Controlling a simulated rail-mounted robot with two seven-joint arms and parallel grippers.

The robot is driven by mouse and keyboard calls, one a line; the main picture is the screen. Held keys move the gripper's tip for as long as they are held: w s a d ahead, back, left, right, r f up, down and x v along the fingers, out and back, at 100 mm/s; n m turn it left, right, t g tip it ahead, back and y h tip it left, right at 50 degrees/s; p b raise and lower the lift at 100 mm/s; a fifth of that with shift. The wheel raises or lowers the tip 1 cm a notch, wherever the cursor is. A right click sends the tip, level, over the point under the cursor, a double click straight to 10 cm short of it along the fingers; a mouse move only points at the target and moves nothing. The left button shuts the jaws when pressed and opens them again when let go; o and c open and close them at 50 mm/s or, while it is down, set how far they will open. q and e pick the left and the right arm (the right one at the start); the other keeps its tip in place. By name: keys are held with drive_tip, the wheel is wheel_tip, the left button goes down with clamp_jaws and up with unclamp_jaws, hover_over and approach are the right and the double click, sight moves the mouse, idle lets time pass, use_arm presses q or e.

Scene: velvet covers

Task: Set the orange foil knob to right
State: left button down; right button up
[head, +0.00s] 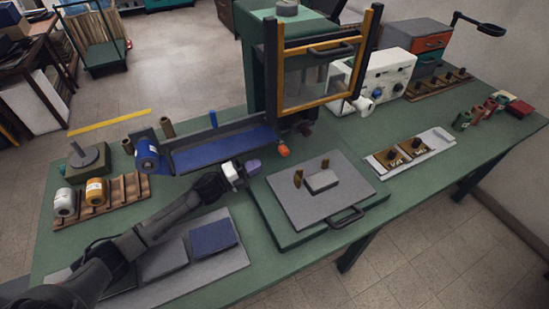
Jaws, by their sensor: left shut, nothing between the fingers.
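The orange foil knob (283,149) is a small orange piece at the front of the dark press, below its orange-framed clear guard (318,75). Its pointing direction is too small to read. My left gripper (252,166) comes in from the left over the bench. It is shut and empty, a little left of and nearer than the knob, apart from it. My right gripper is not in view.
A blue foil roll (147,154) and blue strip (222,148) lie left of the knob. A grey plate with a handle (345,218) sits in front of it. A white control box (388,72) stands right of the press. Bare green bench lies along the front right.

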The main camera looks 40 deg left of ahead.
sight(284, 150)
use_arm(q)
drive_tip(key=shift+b+x, duration=0.3)
drive_tip(key=shift+x, duration=3.15)
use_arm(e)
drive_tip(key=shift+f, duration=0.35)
